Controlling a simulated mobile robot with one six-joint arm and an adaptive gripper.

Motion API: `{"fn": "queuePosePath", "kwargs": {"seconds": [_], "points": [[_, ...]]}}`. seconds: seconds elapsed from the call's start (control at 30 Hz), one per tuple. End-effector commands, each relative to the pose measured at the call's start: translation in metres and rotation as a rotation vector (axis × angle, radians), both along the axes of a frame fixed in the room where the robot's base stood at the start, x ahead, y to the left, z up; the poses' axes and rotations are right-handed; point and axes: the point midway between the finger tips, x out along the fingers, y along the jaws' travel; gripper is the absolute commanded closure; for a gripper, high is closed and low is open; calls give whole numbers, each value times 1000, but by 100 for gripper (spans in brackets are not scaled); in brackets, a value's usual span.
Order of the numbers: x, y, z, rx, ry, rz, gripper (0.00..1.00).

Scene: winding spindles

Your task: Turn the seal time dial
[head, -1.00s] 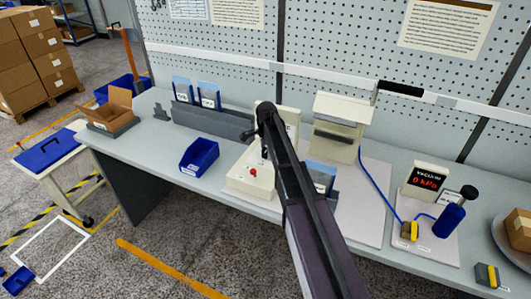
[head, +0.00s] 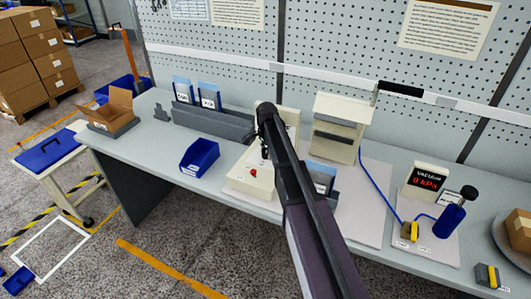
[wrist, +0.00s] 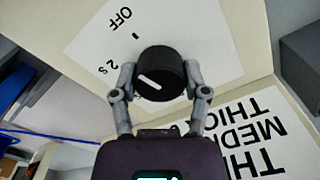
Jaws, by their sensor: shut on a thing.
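The seal time dial (wrist: 168,66) is a round black knob with a white pointer line, on a white label plate (wrist: 205,45). Its pointer faces left in the wrist view, towards the "2 s" mark; "OFF" is further up. My gripper (wrist: 160,80) is shut on the dial, one finger on each side. In the head view my gripper (head: 264,138) is at the beige control box (head: 247,185) with a red button, and my arm hides the dial.
A beige housing (head: 343,107) stands right of my arm, and a blue bin (head: 199,157) left of it. A vacuum display (head: 428,181) reads 0 kPa. A grey rack (head: 212,121) with blue-topped packets is behind. Clear bench lies left of the blue bin.

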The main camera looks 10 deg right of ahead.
Motion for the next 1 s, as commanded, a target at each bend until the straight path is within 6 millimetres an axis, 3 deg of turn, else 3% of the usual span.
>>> {"fn": "queuePosePath", "kwargs": {"seconds": [1.0], "points": [[4, -1, 0, -4, -6, 946, 88]]}}
